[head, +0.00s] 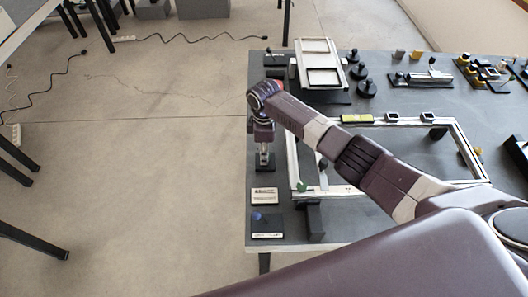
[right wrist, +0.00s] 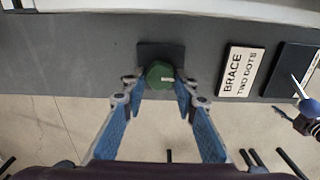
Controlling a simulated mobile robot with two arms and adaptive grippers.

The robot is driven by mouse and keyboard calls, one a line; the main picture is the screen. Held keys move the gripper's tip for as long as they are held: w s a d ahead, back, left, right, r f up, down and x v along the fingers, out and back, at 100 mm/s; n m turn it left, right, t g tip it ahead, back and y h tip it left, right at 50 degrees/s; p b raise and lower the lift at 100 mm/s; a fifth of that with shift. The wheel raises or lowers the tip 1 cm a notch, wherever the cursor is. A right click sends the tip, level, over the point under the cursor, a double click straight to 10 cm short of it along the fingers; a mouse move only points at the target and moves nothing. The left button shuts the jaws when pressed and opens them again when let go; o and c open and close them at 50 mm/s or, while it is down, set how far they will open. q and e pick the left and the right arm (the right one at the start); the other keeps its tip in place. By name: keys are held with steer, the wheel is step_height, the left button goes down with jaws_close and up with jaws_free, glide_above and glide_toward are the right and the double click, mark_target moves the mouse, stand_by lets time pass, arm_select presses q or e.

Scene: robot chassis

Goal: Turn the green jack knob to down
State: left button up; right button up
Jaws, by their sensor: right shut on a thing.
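The green jack knob (right wrist: 161,73) is seen in the right wrist view, in front of a dark square plate. A short pale mark on its face points to the right in that view. My right gripper (right wrist: 159,82) has its two blue-padded fingers on either side of the knob and is shut on it. In the head view my right gripper (head: 264,152) points down at the table's left edge, over a small dark base (head: 265,167); the knob itself cannot be made out there. My left gripper is not in view.
A pale plate marked "BRACE TWO DOTS" (right wrist: 243,72) and a dark plate (head: 267,226) lie close by on the grey table (head: 405,150). A metal frame (head: 293,165) stands right beside the gripper in the head view. The floor left of the table is open, with cables (head: 190,39).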

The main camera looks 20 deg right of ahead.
steer(key=shift+w+r, duration=0.1)
steer(key=shift+w, duration=0.05)
stand_by(0.3)
steer(key=o, duration=1.2)
steer(key=shift+c, duration=0.2)
step_height(320, 180, up, 12)
